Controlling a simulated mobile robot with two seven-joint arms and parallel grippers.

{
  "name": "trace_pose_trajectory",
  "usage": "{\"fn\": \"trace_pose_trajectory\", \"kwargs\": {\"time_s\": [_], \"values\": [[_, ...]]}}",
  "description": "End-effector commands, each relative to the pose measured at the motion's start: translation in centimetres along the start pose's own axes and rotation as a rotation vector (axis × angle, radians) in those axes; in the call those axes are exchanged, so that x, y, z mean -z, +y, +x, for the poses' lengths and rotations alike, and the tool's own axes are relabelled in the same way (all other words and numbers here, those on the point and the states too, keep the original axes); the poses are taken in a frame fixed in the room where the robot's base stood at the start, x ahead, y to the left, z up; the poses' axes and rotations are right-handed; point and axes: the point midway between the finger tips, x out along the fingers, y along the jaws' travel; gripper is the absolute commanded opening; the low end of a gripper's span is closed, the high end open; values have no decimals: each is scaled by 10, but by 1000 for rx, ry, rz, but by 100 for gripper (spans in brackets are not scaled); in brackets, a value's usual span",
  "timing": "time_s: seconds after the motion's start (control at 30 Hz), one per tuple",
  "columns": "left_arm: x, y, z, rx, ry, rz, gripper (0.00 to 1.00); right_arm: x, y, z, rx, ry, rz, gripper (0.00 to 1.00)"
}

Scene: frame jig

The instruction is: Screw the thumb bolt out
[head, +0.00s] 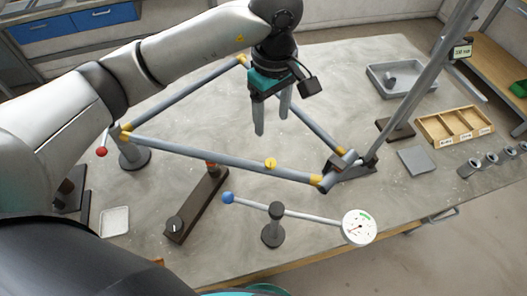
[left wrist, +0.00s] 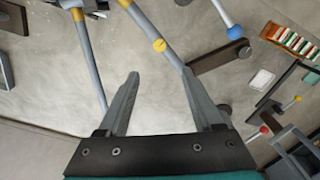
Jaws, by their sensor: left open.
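My left gripper (head: 273,127) hangs over the table inside the grey tube frame (head: 215,155), fingers pointing down, open and empty. In the left wrist view its two fingers (left wrist: 160,75) stand apart with only bare table between them. A round dark knob (head: 175,222) sits at the near end of a dark bar (head: 197,204), well to the left of and nearer than the gripper; it may be the thumb bolt, but I cannot tell. The bar also shows in the left wrist view (left wrist: 218,57). A yellow disc (head: 271,163) sits on the near tube. My right gripper is not in view.
A dial gauge (head: 360,227) and a rod with a blue ball (head: 228,198) stand in front of the frame. A grey tray (head: 402,79), a wooden sorting box (head: 455,125) and a grey plate (head: 416,161) lie at right. A white dish (head: 115,221) is at left.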

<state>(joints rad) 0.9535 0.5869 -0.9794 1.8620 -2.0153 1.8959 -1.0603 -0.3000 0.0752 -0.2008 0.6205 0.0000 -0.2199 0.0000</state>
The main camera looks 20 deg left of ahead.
Motion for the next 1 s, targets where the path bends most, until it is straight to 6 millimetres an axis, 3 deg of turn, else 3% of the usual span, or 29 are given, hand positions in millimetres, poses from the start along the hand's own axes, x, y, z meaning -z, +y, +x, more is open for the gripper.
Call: {"fn": "trace_pose_trajectory", "kwargs": {"time_s": [0.27,0.7,1.0], "values": [[-2,-2,33,7,-4,12,67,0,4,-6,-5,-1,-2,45],[-2,-1,125,4,-3,9,67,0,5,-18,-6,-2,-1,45],[-1,0,151,1,0,10,67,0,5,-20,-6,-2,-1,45]]}}
